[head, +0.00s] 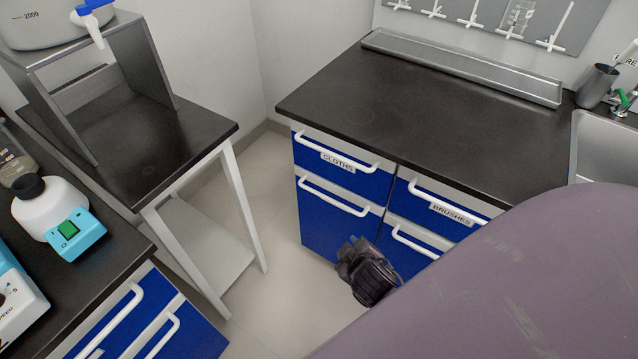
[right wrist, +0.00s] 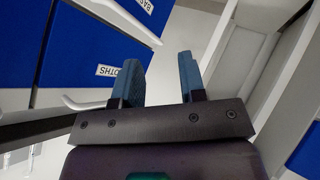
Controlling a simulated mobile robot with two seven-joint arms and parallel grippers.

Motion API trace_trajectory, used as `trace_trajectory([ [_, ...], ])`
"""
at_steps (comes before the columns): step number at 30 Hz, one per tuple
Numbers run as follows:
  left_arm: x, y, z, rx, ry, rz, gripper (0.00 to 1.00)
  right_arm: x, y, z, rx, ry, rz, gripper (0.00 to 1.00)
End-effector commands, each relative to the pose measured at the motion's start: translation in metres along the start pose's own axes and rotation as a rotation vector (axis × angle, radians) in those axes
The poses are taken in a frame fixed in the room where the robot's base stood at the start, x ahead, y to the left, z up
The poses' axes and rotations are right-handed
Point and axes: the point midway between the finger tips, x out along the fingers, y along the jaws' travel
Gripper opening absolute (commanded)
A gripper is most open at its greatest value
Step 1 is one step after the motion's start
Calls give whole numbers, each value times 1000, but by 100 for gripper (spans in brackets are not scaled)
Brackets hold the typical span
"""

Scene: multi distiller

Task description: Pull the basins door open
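The blue door (head: 325,222) below the CLOTHS drawer (head: 335,152) has a white bar handle (head: 340,199) and looks closed. In the right wrist view, a partly cut-off label starting "BAS" (right wrist: 146,4) sits beyond its handle (right wrist: 125,22). My right gripper (head: 350,243) is low in front of this cabinet, near the door's lower right in the head view. In the right wrist view its two blue fingers (right wrist: 160,84) are apart with nothing between them. The handle lies beyond the left finger's tip, not between the fingers. My left gripper is not in view.
The CLOTHS drawer handle (right wrist: 85,104) is close to the left finger in the right wrist view. The BRUSHES drawer (head: 445,207) is to the right. A white-legged side table (head: 185,150) stands left, with open floor (head: 270,210) between. My arm covers the lower right.

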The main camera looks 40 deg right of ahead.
Motion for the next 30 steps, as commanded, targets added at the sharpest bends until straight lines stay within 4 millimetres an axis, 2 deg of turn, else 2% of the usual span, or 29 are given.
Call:
trace_trajectory([
  [1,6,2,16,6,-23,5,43,21,-8,4,-43,-39,31,38],
  [6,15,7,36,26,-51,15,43,68,-11,-9,-175,-147,171,38],
  [15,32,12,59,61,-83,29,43,126,-21,-41,-367,-337,437,38],
  [21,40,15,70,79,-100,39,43,144,-30,-68,-451,-434,602,38],
  [27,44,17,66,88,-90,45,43,146,-33,-87,-481,-471,693,38],
  [30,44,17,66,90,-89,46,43,148,-30,-90,-484,-475,707,38],
])
